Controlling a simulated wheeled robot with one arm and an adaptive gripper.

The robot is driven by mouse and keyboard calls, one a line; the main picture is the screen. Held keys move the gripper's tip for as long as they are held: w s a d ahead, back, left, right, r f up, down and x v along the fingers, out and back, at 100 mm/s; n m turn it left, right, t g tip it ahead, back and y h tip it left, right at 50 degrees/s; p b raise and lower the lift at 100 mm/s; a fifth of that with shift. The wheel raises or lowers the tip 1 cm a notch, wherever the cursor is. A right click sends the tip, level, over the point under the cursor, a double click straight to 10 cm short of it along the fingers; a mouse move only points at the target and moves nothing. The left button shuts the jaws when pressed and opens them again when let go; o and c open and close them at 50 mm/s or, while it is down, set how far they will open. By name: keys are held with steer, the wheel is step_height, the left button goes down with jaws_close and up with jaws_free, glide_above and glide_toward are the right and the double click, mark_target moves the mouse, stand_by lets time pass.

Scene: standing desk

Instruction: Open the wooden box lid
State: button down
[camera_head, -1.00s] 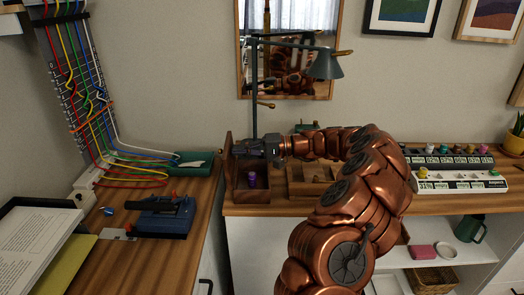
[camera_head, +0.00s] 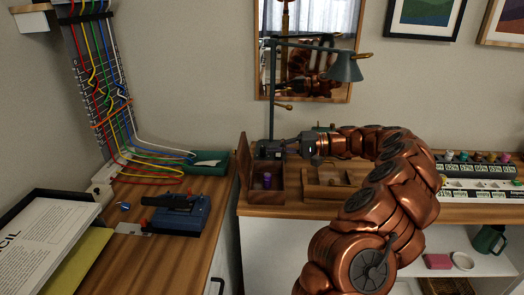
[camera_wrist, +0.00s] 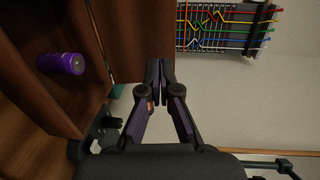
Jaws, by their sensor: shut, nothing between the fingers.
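The wooden box (camera_head: 264,196) stands near the left end of the back desk. Its lid (camera_head: 243,165) is swung up and stands roughly upright at the box's left side. A small purple cylinder (camera_head: 267,180) is inside the box; it also shows in the wrist view (camera_wrist: 62,63). My gripper (camera_head: 258,150) is above the box, close to the right face of the lid. In the wrist view my gripper (camera_wrist: 161,66) has its fingertips together, with nothing between them. Dark wood (camera_wrist: 130,32) lies just left of the fingers; I cannot tell whether they touch it.
A desk lamp (camera_head: 272,95) stands behind the box. A wooden tray (camera_head: 327,192) sits right of it, and a green tray (camera_head: 207,164) to the left. Coloured cables (camera_head: 110,100) run down the wall. A blue device (camera_head: 178,220) is on the left desk.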

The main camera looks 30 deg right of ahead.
steer(key=v, duration=0.8)
steer(key=shift+r, duration=0.2)
steer(key=shift+w+a, duration=0.1)
